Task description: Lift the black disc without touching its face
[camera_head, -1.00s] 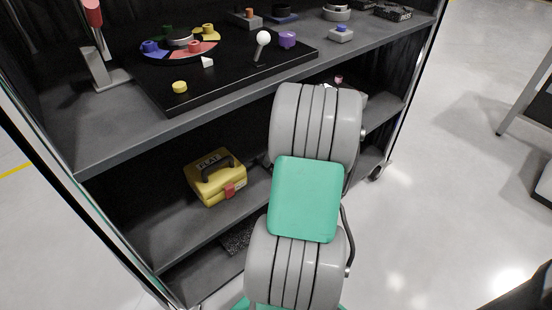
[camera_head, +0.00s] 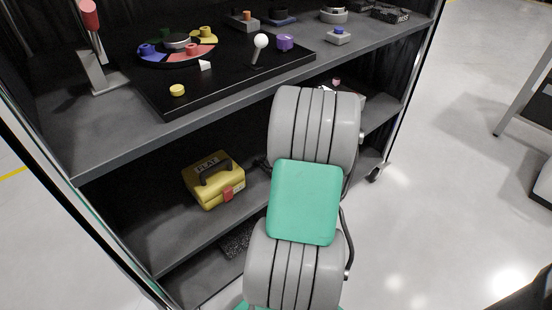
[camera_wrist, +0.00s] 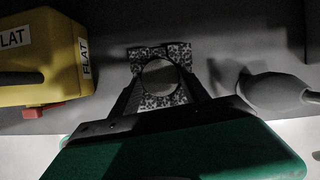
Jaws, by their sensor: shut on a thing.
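In the wrist view, my gripper (camera_wrist: 162,88) reaches forward with a dark finger on each side of a round disc (camera_wrist: 160,74). The fingers are shut on the disc's left and right edges. Its face looks grey with a dark rim, and nothing covers the middle of it. A speckled black-and-white block (camera_wrist: 178,52) shows behind and around the disc. I cannot tell whether the disc touches it or is clear of it. In the head view my arm hides the gripper and the disc.
A yellow case (camera_head: 213,180) marked FLAT stands on the middle shelf; it also shows close left of my gripper in the wrist view (camera_wrist: 40,58). A grey bulb-shaped thing (camera_wrist: 270,92) lies close right. The top shelf (camera_head: 120,135) overhangs, carrying a black board with coloured pieces.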

